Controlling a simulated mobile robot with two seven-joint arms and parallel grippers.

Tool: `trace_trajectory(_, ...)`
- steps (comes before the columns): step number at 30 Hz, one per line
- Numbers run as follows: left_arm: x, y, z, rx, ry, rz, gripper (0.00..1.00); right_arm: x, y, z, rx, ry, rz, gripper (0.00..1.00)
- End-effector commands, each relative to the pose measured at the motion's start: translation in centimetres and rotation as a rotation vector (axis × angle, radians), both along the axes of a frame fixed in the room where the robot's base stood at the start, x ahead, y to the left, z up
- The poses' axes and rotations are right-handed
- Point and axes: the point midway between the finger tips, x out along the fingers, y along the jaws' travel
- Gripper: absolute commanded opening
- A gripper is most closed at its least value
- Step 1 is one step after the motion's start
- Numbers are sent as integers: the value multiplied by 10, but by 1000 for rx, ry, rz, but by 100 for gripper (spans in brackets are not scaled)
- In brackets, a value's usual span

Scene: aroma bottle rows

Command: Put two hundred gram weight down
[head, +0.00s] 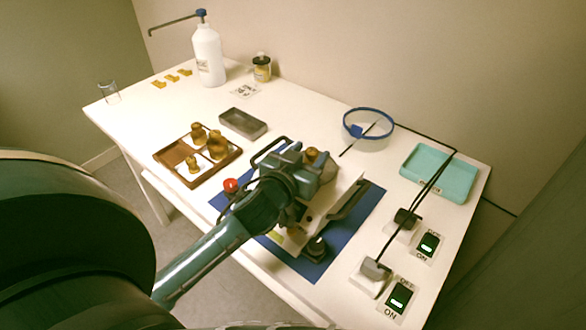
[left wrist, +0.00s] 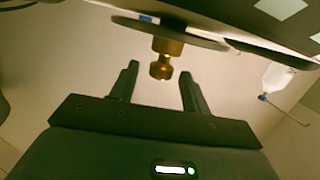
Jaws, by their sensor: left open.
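A brass weight (left wrist: 161,58) shows in the left wrist view, its base against a round grey pan (left wrist: 170,33) and its knob toward my fingers. My left gripper (left wrist: 157,80) is open, with one finger on each side of the knob and clear gaps between. In the head view, the left gripper (head: 302,170) is over the white scale (head: 335,200), beside the brass weight (head: 312,153). The arm hides much of the scale and its pan. My right gripper is not in view.
The scale stands on a blue mat (head: 368,205). A wooden box (head: 168,155) with several brass weights and a grey tray (head: 243,122) stand to the left. A blue-rimmed round container (head: 368,140), teal tray (head: 440,173) and switched sockets with cables are to the right.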

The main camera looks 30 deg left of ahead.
Motion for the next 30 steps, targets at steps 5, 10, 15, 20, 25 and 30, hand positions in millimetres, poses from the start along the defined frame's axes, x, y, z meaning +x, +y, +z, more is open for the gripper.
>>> trace_trajectory(5,-39,-2,5,-1,3,1,47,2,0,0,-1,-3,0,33)
trace_trajectory(10,-71,-3,10,-1,3,2,47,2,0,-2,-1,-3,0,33)
trace_trajectory(15,-91,-4,13,-1,1,2,47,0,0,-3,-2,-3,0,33)
trace_trajectory(20,-99,-4,15,1,-1,2,47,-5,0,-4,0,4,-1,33)
trace_trajectory(25,-99,-4,16,1,-1,2,47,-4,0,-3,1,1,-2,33)
trace_trajectory(30,-99,-4,16,1,-1,2,47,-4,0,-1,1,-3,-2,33)
